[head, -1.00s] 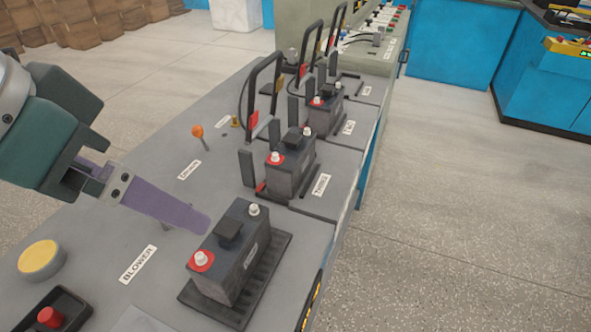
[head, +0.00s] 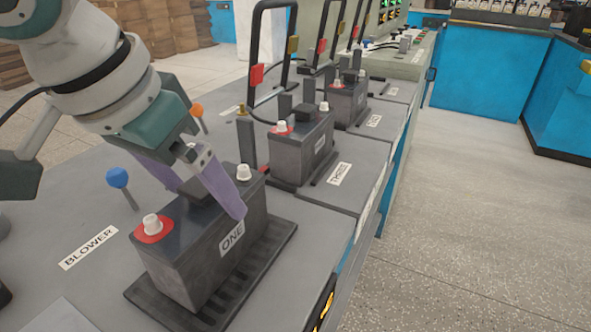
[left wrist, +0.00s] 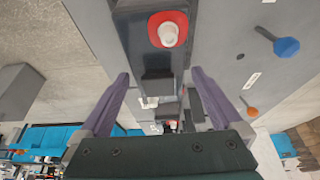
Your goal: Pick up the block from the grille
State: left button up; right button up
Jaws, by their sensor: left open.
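The block is a dark grey battery (head: 185,268) labelled ONE. It stands upright on a black slotted grille (head: 258,262) at the front of the grey bench. It has a raised dark grip on top, a red-ringed white terminal at the near end and a white terminal at the far end. My left gripper (head: 200,195) is open over its top. One purple finger is in front of the labelled side; the other is partly hidden behind the battery. The left wrist view shows the battery (left wrist: 150,62) between the spread fingers (left wrist: 165,88). My right gripper is not in view.
Another battery (head: 300,150) and more like it stand farther along the bench, with tall black lever handles (head: 268,50) beside them. A blue-knobbed lever (head: 118,178) and a BLOWER label (head: 88,248) are at the left. Open floor (head: 470,220) lies to the right.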

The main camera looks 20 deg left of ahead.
pick_arm(q)
jog(key=b+x, duration=0.1)
jog(key=x, duration=0.3)
jog(key=shift+f, duration=0.35)
jog(key=shift+c, duration=0.2)
grip_shut()
jog(key=shift+d+r, duration=0.1)
jog(key=shift+r, duration=0.05)
dwell(0.3)
